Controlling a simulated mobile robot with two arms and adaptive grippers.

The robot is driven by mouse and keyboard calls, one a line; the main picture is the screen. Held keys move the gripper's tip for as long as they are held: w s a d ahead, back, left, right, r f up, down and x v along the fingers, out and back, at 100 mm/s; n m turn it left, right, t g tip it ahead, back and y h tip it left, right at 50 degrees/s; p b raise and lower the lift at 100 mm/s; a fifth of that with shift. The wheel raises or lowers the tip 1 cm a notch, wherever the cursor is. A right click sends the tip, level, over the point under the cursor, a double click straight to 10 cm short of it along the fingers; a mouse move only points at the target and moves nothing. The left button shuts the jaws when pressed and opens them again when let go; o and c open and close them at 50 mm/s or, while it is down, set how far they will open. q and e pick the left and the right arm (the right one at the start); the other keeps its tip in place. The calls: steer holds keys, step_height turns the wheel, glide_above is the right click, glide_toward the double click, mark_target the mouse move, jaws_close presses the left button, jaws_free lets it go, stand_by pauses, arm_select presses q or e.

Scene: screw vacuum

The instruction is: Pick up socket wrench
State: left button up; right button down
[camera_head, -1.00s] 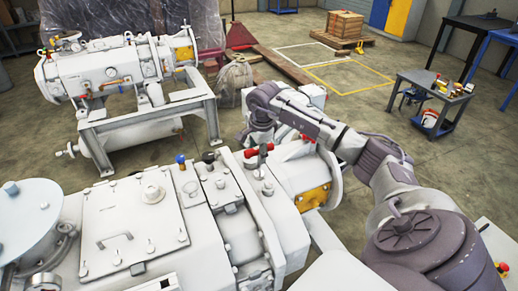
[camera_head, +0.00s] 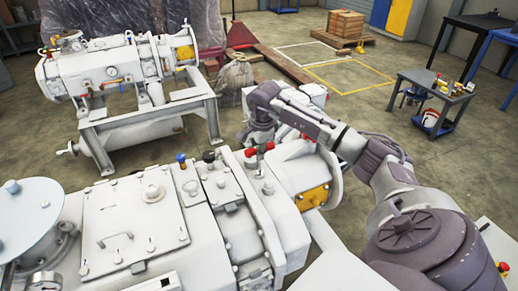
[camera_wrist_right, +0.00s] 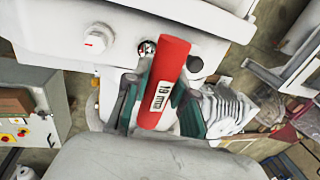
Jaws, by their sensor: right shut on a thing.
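The socket wrench has a red handle with a white "19 mm" label. In the right wrist view the handle (camera_wrist_right: 170,75) stands between the two dark green fingers of my right gripper (camera_wrist_right: 165,95), which is shut on it. In the head view my right gripper (camera_head: 258,138) reaches down over the white machine, and parts of the red handle (camera_head: 250,153) show beside the fingers. The lower part of the wrench is mostly hidden. My left gripper is not in view.
The white vacuum machine (camera_head: 120,215) fills the foreground, with knobs and a blue-topped fitting (camera_head: 181,158) near the wrench. A second machine (camera_head: 110,75) stands behind on a frame. A grey cart (camera_head: 432,85) stands at the right. Open floor lies between.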

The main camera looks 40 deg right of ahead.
steer(key=shift+r, duration=0.1)
steer(key=shift+r+b, duration=0.3)
steer(key=shift+r, duration=0.3)
step_height(320, 180, up, 3)
steer(key=shift+f+b, duration=0.2)
steer(key=shift+b, duration=0.25)
steer(key=s+d+r+b, duration=0.3)
steer(key=s+d+r, duration=0.4)
steer(key=s, duration=0.2)
steer(key=shift+s+d, duration=0.1)
steer(key=shift+d, duration=0.05)
stand_by(1.8)
